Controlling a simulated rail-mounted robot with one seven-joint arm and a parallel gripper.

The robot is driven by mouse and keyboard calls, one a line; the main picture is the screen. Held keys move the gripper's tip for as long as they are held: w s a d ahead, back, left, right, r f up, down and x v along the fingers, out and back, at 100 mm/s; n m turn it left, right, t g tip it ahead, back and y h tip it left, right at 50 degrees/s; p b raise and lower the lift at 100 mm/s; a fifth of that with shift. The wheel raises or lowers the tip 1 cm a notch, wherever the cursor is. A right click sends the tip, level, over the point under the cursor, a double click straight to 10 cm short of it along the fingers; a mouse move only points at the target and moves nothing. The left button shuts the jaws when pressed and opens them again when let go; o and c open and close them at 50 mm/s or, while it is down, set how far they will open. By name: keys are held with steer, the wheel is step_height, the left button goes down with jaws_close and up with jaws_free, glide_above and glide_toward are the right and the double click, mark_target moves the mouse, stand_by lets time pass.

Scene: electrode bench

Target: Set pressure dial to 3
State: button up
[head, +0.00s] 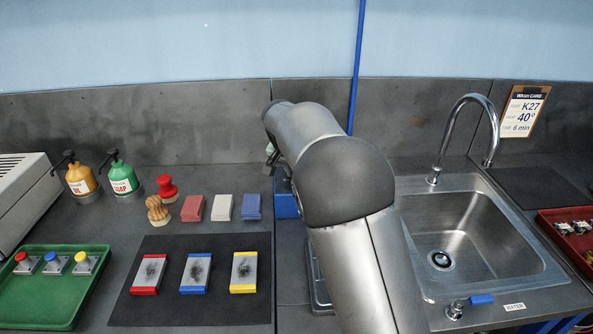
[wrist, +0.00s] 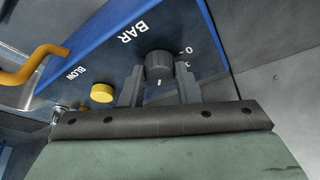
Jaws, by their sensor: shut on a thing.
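The pressure dial (wrist: 158,62) is a dark round knob on a blue panel (wrist: 105,48) marked BAR in the wrist view. My gripper (wrist: 159,80) has one finger on each side of the knob and is shut on it. A 0 and another partly hidden mark show to the right of the knob. A small white mark shows just below it. I cannot tell which number the dial points to. In the head view my arm hides the dial, and only an edge of the blue unit (head: 285,200) shows beside it.
A yellow button (wrist: 101,93) marked BLOW and an orange bent pipe (wrist: 40,62) are left of the dial. A sink (head: 470,235) with a tap is right of my arm. A dark mat (head: 190,316) and a green tray (head: 45,312) lie to the left.

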steer(key=shift+m, duration=0.3)
steer(key=o, duration=1)
steer(key=v, duration=1.7)
steer(key=shift+a+r+b, duration=0.2)
steer(key=shift+b, duration=0.15)
